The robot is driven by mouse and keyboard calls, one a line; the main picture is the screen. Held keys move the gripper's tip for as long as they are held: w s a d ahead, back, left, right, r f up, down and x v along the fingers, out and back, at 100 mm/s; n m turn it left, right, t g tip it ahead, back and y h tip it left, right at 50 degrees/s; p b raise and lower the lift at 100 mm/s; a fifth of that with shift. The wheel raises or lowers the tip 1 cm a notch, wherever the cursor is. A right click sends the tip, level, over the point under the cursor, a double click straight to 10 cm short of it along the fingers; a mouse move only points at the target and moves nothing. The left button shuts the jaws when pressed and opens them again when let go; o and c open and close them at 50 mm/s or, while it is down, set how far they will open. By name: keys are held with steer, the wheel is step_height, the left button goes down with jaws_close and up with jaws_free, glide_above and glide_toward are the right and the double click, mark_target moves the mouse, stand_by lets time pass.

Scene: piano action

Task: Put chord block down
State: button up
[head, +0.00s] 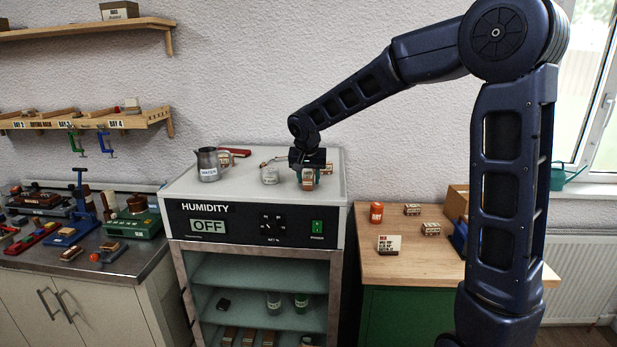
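My gripper (308,166) points down over the top of the humidity cabinet (230,196), near its right side. A small brown block with a pale label (308,183) is directly below the gripper, at its fingertips. It may be the chord block, but its label is too small to read. The fingers are dark and small in this view, so I cannot tell whether they close on the block or whether it rests on the cabinet top. A bit of something green shows just behind the block, mostly hidden.
A metal pitcher (208,164), a pale jar (269,174) and a red item (236,153) stand on the cabinet top. The front left of the top is clear.

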steer(key=shift+o, duration=0.7)
steer(key=shift+r, duration=0.2)
steer(key=v, duration=1.2)
steer(key=s+d+f, duration=0.1)
steer(key=s+d, duration=0.3)
steer(key=d, duration=0.8)
steer(key=s+d+f, duration=0.1)
steer(key=s+d, duration=0.3)
steer(key=d, duration=0.7)
steer(key=s+d+f, duration=0.3)
steer(key=s+d, duration=0.3)
steer(key=s+d+f, duration=0.3)
steer(key=s+d, duration=0.4)
steer(key=shift+s+f, duration=0.3)
steer(key=shift+f, duration=0.1)
